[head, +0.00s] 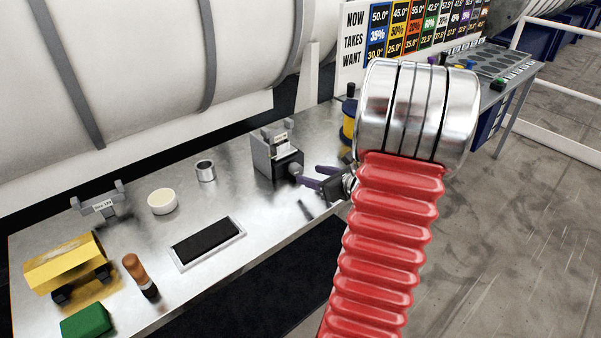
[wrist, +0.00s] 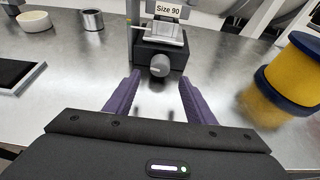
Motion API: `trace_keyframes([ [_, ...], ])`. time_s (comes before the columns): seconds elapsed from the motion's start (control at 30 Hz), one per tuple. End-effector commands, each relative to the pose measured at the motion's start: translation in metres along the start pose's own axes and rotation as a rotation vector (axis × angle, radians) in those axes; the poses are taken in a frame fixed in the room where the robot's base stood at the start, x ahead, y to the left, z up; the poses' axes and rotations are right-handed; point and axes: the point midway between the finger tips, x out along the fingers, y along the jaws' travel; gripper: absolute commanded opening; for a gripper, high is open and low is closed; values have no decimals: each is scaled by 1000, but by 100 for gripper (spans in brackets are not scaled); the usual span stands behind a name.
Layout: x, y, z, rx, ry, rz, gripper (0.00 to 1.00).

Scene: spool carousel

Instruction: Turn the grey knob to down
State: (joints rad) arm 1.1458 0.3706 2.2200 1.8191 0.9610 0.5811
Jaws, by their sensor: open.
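The grey knob (wrist: 160,64) is a round knob on the front of a black and grey device with a "Size 90" label (wrist: 168,9). In the head view the knob (head: 296,169) sits on the right front of this device (head: 276,153), partly close behind my gripper. My gripper (wrist: 158,92) has purple fingers, one on each side of the picture below the knob, and is open and empty. In the head view my gripper (head: 316,176) is just to the right of the knob. I cannot tell which way the knob is turned.
A yellow and blue spool (wrist: 292,72) stands right of my gripper. A metal cup (head: 205,171), a white dish (head: 162,201), a black pad in a metal frame (head: 208,243) and a yellow device (head: 64,262) stand left on the metal table. A colored chart (head: 425,35) stands behind.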

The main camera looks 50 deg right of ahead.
Motion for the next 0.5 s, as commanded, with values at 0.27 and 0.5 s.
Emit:
trace_keyframes([
  [0.27, 44, 1, -1, 0, 1, 3, 50],
  [0.5, 64, 0, -1, 1, 1, 0, 50],
])
